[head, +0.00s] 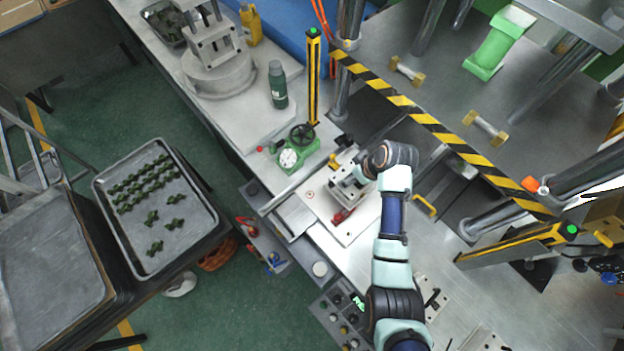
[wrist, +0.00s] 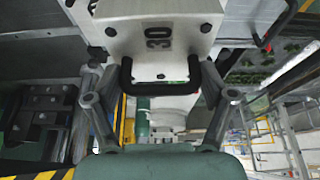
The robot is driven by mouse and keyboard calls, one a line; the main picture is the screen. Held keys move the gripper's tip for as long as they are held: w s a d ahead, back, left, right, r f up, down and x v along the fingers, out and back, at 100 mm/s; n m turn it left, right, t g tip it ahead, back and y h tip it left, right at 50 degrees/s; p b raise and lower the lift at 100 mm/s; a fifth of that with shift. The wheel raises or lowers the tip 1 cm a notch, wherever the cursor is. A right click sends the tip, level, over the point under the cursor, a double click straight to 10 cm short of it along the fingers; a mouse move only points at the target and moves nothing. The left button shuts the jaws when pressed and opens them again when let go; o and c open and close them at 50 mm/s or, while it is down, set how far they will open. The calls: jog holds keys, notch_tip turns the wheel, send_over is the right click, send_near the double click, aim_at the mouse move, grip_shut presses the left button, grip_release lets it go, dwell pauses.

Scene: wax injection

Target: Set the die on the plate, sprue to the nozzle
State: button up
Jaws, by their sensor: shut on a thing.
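The die (wrist: 150,25) is a pale metal block marked "30" with a black U-shaped handle (wrist: 160,87) facing the wrist camera. My gripper (wrist: 158,80) has a finger at each side of this handle and is shut on the die. In the head view my gripper (head: 366,173) and the die (head: 345,187) are over the pale plate (head: 352,228). I cannot tell whether the die touches the plate. A green unit with a round gauge (head: 289,158) and a black handwheel stands just left of the die. The nozzle and the die's sprue cannot be made out.
A red-handled clamp (head: 341,215) sits on the plate near the die. A black-and-yellow striped bar (head: 440,135) runs behind my arm. A green bottle (head: 277,85) stands on the bench. A tray (head: 155,200) of several green parts is at left. A control box (head: 340,312) is in front.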

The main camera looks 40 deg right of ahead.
jog(key=s+d+f, duration=0.1)
jog(key=s+d, duration=0.4)
jog(key=d, duration=0.2)
notch_tip(320, 180, down, 7)
jog(key=b, duration=0.6)
jog(key=shift+a+b, duration=0.25)
jog(key=shift+b, duration=0.1)
jog(key=shift+f, duration=0.1)
jog(key=o, duration=1.7)
jog(key=shift+s+f, duration=0.1)
jog(key=shift+f, duration=0.05)
jog(key=v, duration=1.2)
